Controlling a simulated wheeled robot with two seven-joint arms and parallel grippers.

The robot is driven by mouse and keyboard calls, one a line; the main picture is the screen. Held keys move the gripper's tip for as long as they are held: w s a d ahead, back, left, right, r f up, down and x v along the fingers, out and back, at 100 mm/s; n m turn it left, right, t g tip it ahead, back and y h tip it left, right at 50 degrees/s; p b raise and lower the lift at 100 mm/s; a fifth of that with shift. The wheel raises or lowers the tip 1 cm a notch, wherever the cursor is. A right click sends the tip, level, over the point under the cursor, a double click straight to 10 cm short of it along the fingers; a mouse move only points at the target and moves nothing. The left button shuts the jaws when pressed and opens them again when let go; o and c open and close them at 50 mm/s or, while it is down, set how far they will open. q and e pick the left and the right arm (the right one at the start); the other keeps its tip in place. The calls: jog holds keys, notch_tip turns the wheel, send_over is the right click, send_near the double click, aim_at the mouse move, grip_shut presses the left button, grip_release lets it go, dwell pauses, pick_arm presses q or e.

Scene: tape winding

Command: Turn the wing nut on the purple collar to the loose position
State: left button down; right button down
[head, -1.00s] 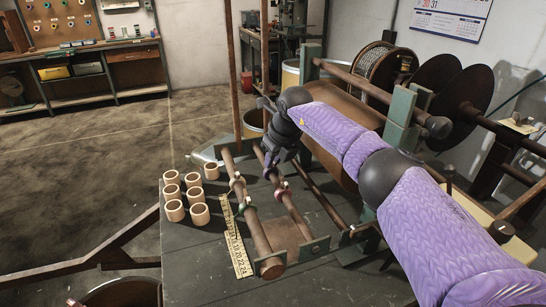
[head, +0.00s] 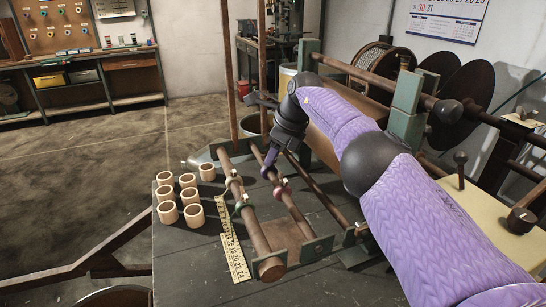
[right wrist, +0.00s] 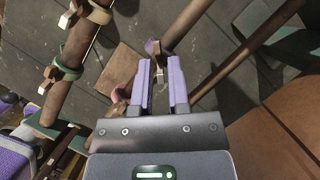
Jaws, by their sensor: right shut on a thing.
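The purple collar (head: 269,173) sits on the right-hand rod of the bench frame, partly hidden by my gripper in the head view. In the right wrist view the collar (right wrist: 152,47) is just beyond my fingertips, with its pale wing nut (right wrist: 159,72) between them. My right gripper (head: 268,161) reaches down over this rod; in the right wrist view its purple fingers (right wrist: 160,72) are shut on the wing nut with a narrow gap between them. The wing nut's exact angle is hard to read. My left gripper is not in view.
A pink collar (head: 282,189) sits nearer on the same rod. The parallel left rod carries a green collar (head: 241,204) and another collar. Several cardboard rings (head: 190,197) and a yellow ruler (head: 234,252) lie to the left. A large brown roller stands behind the rods.

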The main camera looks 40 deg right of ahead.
jog(key=c, duration=0.6)
grip_release()
jog(key=p+v, duration=0.4)
jog(key=v, duration=0.6)
jog(key=shift+w, duration=0.1)
